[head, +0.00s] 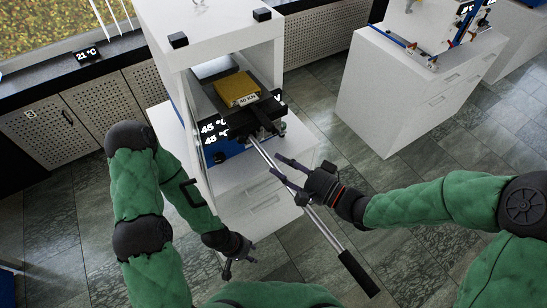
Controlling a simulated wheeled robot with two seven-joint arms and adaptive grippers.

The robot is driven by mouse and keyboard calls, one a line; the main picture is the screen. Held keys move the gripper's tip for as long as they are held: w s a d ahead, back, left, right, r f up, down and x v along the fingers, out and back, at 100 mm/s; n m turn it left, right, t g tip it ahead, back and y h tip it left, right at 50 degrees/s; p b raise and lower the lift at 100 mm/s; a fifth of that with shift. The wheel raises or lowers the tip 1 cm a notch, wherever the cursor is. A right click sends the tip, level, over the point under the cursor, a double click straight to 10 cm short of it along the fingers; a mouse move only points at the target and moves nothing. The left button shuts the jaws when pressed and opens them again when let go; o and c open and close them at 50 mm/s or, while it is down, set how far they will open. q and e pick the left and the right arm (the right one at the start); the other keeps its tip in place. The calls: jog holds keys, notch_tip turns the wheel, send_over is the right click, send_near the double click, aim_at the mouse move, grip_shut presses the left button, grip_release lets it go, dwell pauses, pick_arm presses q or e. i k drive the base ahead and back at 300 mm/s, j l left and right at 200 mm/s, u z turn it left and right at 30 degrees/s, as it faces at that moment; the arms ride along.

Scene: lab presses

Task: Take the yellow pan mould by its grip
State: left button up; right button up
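My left gripper (239,269) hangs low near the bottom of the view, well away from the mould. Its fingers look parted and empty.
The white press frame (204,38) encloses the mould above and at the sides. Another white cabinet (395,95) stands right. Tiled floor between is clear.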

aim_at(238, 88)
jog(key=k, duration=1)
